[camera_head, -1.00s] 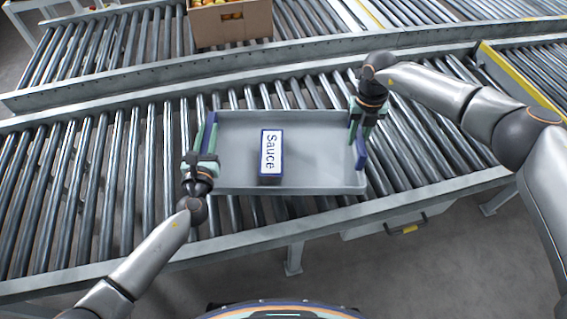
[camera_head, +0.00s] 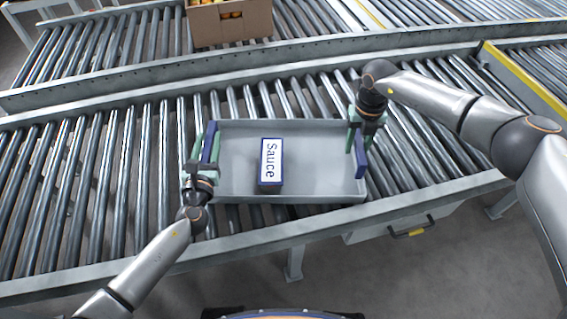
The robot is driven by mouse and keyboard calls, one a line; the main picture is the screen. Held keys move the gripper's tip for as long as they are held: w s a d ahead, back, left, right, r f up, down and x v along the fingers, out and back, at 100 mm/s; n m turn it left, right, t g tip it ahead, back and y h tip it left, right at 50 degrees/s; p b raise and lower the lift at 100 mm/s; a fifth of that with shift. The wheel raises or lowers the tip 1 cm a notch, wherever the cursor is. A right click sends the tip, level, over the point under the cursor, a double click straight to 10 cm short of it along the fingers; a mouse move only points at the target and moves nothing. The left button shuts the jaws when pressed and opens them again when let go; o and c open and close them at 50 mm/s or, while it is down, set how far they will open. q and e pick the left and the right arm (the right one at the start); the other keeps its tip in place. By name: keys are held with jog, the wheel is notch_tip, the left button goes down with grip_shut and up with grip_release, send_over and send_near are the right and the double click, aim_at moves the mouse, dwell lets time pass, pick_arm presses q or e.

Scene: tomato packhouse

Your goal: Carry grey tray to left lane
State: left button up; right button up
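The grey tray (camera_head: 318,187) is a shallow rectangular tray with a blue handle at each short end. It is over the middle of the near roller conveyor, roughly level; I cannot tell whether it touches the rollers. A blue and white box marked "Sauce" (camera_head: 271,163) stands inside it, left of centre. My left gripper (camera_head: 206,152) is at the left blue handle, shut on the tray's left end. My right gripper (camera_head: 355,139) is shut on the right end, by the right blue handle (camera_head: 361,163). The fingers partly hide both handles.
The near conveyor (camera_head: 85,200) has bare rollers left and right of the tray. A metal rail (camera_head: 150,83) separates it from a far conveyor, where a cardboard box (camera_head: 229,25) of tomatoes stands. A yellow-edged divider (camera_head: 520,75) is at the right.

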pick_arm(q)
jog(key=shift+o, duration=0.8)
pick_arm(e)
jog(key=shift+o, duration=0.8)
pick_arm(q)
jog(key=s, duration=1.1)
jog(key=shift+s, duration=0.5)
pick_arm(e)
jog(key=shift+r, duration=0.25)
notch_tip(320, 180, up, 12)
jog(key=shift+f, duration=0.25)
